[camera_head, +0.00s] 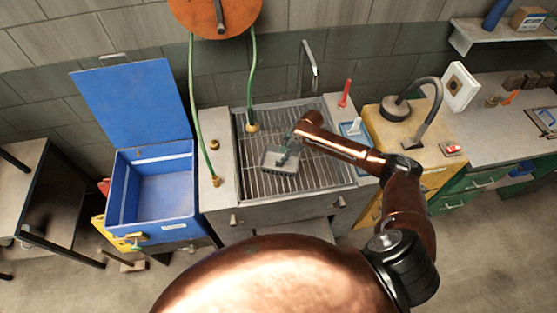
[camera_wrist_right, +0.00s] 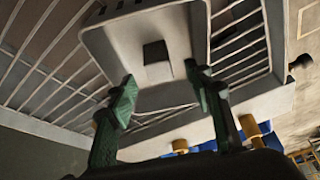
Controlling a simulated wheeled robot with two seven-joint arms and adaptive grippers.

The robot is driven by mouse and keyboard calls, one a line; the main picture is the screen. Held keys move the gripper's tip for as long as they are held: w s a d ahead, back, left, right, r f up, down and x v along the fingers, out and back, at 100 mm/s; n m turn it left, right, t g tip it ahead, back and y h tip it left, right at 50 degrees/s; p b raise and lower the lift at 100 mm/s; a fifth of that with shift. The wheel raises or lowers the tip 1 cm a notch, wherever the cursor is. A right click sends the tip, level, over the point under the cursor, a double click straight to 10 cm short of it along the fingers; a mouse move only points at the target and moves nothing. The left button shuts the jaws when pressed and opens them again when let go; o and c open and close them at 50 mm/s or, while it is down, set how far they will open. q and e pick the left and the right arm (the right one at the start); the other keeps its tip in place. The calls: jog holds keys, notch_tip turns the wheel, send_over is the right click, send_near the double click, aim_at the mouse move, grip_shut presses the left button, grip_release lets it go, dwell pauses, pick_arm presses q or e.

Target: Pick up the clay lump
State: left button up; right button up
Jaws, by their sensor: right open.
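A shallow grey tray (camera_head: 270,165) lies on the metal grate of the sink; it also shows in the right wrist view (camera_wrist_right: 105,45). A small dark grey block (camera_wrist_right: 156,53), which looks like the clay lump, sits inside the tray. My right gripper (camera_head: 287,150) is over the tray. In the right wrist view its two green fingers (camera_wrist_right: 162,92) are spread apart with nothing between the tips, and the block lies beyond them, roughly in line with the gap. In the head view the gripper hides the block. My left gripper is not in view.
The slatted grate (camera_head: 315,178) around the tray is mostly bare. An open blue bin (camera_head: 155,215) stands to the left. A green hose (camera_head: 252,75) and a tap (camera_head: 308,65) rise behind. A red-handled tool (camera_head: 345,93) and a yellow cabinet (camera_head: 405,130) are to the right.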

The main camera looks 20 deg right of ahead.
aim_at(280, 158)
jog(key=x, duration=0.4)
jog(key=shift+d+f+p, duration=0.15)
jog(key=shift+p, duration=0.2)
jog(key=shift+f, duration=0.35)
jog(key=shift+c, duration=1.3)
jog(key=c, duration=0.5)
jog(key=shift+c, duration=1.4)
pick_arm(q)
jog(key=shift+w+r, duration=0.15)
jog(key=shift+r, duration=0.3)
pick_arm(e)
grip_shut()
